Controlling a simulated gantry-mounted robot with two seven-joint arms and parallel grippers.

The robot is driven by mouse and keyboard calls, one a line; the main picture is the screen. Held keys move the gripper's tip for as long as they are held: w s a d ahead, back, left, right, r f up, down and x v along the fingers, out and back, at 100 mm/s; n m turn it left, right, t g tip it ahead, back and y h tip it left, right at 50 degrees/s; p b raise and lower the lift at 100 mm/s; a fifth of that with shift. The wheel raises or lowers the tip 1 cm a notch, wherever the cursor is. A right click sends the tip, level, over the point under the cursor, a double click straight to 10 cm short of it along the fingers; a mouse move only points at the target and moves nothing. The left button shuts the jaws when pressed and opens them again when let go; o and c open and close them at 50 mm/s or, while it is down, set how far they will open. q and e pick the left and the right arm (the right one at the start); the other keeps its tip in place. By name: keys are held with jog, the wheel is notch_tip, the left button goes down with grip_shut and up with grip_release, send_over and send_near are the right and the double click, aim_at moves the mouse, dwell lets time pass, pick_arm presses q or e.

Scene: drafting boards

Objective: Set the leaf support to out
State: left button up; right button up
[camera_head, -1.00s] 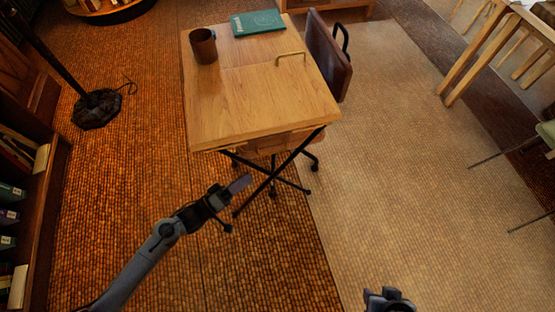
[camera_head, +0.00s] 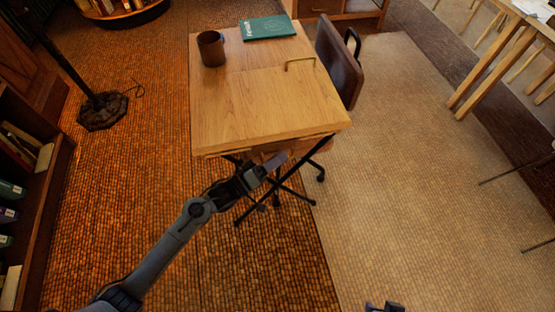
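The wooden desk (camera_head: 250,115) has a tan top, a seam across it and crossed black legs. I cannot make out the leaf support for sure; a brown part shows under the front edge, partly behind my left gripper. My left gripper (camera_head: 276,162) reaches in from the lower left, its fingers just below the desk's front edge. I cannot tell whether it touches anything or how far its fingers are apart. Only a small dark part of my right gripper (camera_head: 385,307) shows at the bottom edge, away from the desk.
A brown mug (camera_head: 211,49), a green book (camera_head: 267,27) and a brass handle (camera_head: 300,61) are on the desktop. A wheeled chair (camera_head: 339,60) stands against its right side. A bookshelf is at the left, a lamp base (camera_head: 103,111) nearby.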

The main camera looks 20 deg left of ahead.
pick_arm(q)
grip_shut()
dwell(0.3)
jog(key=shift+s+d+r+p, duration=0.1)
jog(key=shift+s+r+p, duration=0.05)
jog(key=shift+p, duration=0.15)
jog(key=s+d+p, duration=1.2)
jog(key=s, duration=0.5)
